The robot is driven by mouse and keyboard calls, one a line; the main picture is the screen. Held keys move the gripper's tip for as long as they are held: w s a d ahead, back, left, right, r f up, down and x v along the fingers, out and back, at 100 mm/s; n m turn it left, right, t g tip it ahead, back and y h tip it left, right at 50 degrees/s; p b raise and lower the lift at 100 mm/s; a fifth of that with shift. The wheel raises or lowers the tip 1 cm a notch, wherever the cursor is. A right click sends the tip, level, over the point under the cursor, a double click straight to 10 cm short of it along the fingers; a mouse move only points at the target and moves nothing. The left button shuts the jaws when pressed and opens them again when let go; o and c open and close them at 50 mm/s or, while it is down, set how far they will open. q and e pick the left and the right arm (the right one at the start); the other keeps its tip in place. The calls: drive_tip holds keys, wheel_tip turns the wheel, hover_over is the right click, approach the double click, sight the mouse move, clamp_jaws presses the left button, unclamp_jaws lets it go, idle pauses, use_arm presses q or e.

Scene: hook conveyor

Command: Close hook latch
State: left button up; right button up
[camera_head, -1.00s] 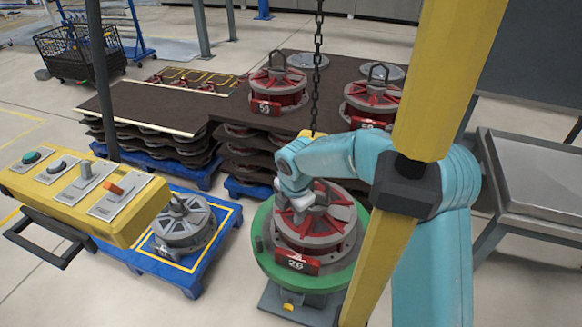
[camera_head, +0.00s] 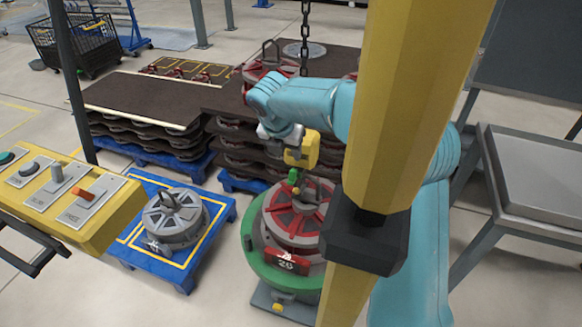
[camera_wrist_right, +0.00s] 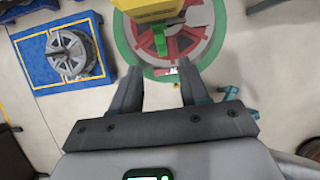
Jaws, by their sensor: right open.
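The yellow hook block (camera_head: 303,150) hangs from the chain (camera_head: 305,35) above the red and grey wheel-like part marked 26 (camera_head: 300,215). A green piece, seemingly the latch (camera_head: 293,178), shows below the block; the hook itself is hard to make out. In the right wrist view the yellow block (camera_wrist_right: 150,10) is at the top edge, with the green latch (camera_wrist_right: 160,42) just beyond my fingertips. My right gripper (camera_wrist_right: 159,67) is open, its fingers pointing towards the latch with nothing between them. In the head view my right gripper (camera_head: 283,140) is beside the block's left side. My left gripper is out of view.
The wheel sits on a green round stand (camera_head: 252,250). A grey wheel (camera_head: 175,217) lies on a blue pallet (camera_head: 127,238) to the left. A yellow control box (camera_head: 70,205) is at front left. A yellow post (camera_head: 415,100) blocks part of the view.

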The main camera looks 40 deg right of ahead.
sight(293, 170)
drive_tip(key=x, duration=1.2)
drive_tip(key=shift+w+f, duration=0.1)
drive_tip(key=shift+f, duration=0.05)
drive_tip(key=shift+b, duration=0.3)
clamp_jaws()
